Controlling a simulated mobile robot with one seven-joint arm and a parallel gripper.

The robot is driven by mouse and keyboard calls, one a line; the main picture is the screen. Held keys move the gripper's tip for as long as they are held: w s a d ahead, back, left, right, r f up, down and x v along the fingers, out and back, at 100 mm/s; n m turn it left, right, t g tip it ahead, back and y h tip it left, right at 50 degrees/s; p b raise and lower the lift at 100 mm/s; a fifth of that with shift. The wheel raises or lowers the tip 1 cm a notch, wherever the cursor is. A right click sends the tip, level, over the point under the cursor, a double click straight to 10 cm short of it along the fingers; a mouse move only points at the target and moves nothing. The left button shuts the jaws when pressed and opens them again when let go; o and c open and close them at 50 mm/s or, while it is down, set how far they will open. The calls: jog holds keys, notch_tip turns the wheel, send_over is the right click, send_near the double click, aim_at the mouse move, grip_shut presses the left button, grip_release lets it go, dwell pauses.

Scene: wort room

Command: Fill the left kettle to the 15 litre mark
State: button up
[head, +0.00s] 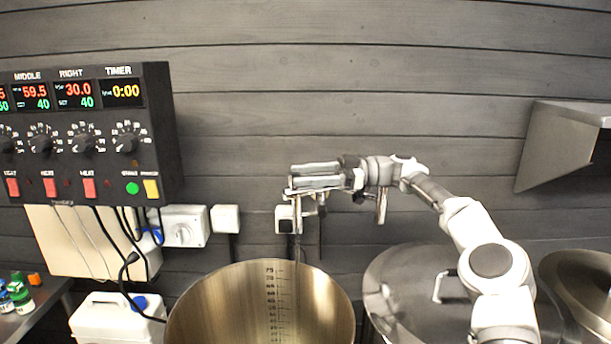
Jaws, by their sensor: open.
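An open steel kettle (190,305) stands at the bottom centre, with a dark volume scale (270,300) on its inner wall. No water level can be made out, and its bottom is out of view. A small metal fitting that looks like a tap (298,212) is above the kettle's back rim. A thin vertical streak hangs below it; I cannot tell if it is water or pipe. My gripper (292,177) reaches in from the right at the fitting, fingers pointing left and open, with nothing seen between them. I cannot tell if it touches the fitting.
A lidded kettle (405,290) stands to the right, under my arm, with another steel vessel (585,285) beyond. A control panel (100,155) with knobs and switches hangs at left; its timer reads 0:00. A white jug (110,320) and small bottles (20,297) are lower left. A metal bracket (560,145) juts out at right.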

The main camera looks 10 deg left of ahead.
aim_at(333, 172)
jog(key=v, duration=0.6)
jog(key=shift+w+d+r, duration=0.1)
jog(key=shift+w+d+p, duration=0.1)
jog(key=shift+d+p, duration=0.2)
jog(key=shift+d, duration=0.35)
